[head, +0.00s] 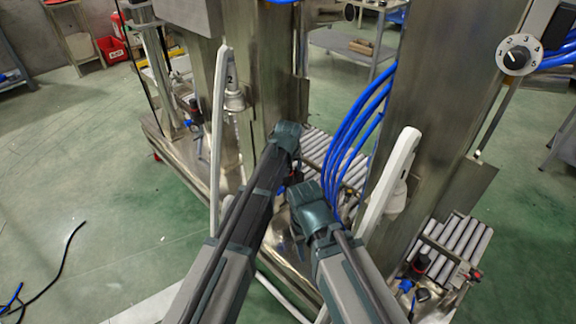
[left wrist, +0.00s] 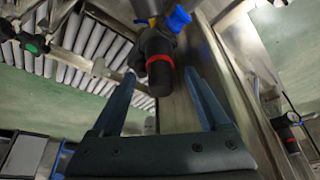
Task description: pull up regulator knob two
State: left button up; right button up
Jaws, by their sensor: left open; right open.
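In the left wrist view, a black regulator knob (left wrist: 158,70) with a red ring hangs below a blue fitting. My left gripper (left wrist: 160,74) is open, with one finger on each side of the knob. No grip on it shows, and I cannot tell whether the fingers touch it. In the head view, my left arm reaches in to the middle machine, and its fingers are mostly hidden behind its wrist. A small dark and red part shows beside them. My right gripper (head: 308,210) is open, just right of the left arm; its fingertips are hard to make out.
Other dark and red regulators stand at the left (head: 195,108) and right (head: 421,264) in the head view. Blue hoses (head: 352,130) run down close to my right gripper. White lances (head: 390,180) and steel columns (head: 430,110) stand around the arms. Rollers (head: 465,236) lie at the right.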

pick_arm(q)
jog(key=p+v, duration=1.1)
jog(key=v, duration=0.1)
jog(key=shift+s+r, duration=0.2)
jog(key=shift+r, duration=0.15)
jog(key=s+a+f+g, duration=0.2)
jog(key=s+a+g, duration=0.2)
jog(key=s+a, duration=1.5)
jog(key=s+d+m+y, duration=0.1)
jog(key=s+d+m, duration=0.1)
jog(key=s+d, duration=0.3)
jog(key=s+d+m, duration=0.2)
jog(key=s+d, duration=0.1)
jog(key=d, duration=0.5)
notch_tip(320, 180, up, 14)
jog(key=p, duration=1.4)
jog(key=shift+r+g, duration=0.25)
jog(key=shift+g, duration=0.05)
